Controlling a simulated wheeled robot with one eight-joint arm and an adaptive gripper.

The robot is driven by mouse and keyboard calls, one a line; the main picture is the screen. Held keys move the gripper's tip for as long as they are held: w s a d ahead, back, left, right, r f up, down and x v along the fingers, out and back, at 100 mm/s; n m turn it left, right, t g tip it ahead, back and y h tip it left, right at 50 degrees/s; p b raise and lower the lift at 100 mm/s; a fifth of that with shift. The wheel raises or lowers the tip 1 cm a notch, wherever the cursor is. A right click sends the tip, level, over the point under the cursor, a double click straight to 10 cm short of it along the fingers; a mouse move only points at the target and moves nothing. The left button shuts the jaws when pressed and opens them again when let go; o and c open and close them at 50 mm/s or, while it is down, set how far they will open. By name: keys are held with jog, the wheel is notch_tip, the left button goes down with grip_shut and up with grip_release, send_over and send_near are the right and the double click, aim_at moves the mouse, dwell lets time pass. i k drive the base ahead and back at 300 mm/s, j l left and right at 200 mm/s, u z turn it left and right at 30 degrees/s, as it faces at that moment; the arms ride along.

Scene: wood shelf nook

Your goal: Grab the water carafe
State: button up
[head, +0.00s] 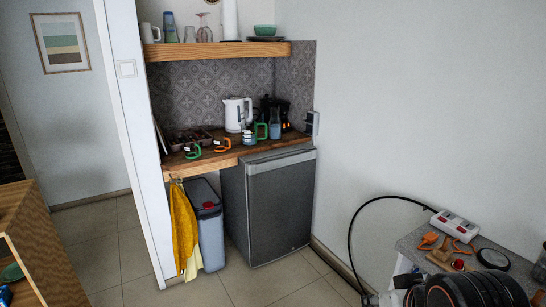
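A bluish see-through vessel (275,125), which looks like the water carafe, stands upright on the wooden counter (235,153) in the nook. It is in front of the dark coffee maker (286,113) and to the right of a green-handled mug (261,131). At this size I cannot make out its neck or how full it is. Another bluish glass vessel (170,27) stands on the upper shelf at the left.
A white kettle (236,112) and several mugs crowd the counter. Below are a dark fridge (275,200), a grey bin (208,228) and a hanging yellow towel (183,230). Tiled floor (130,250) is clear in front. A cluttered grey table (412,240) stands at lower right.

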aim_at(275, 123)
jog(key=i, duration=2.3)
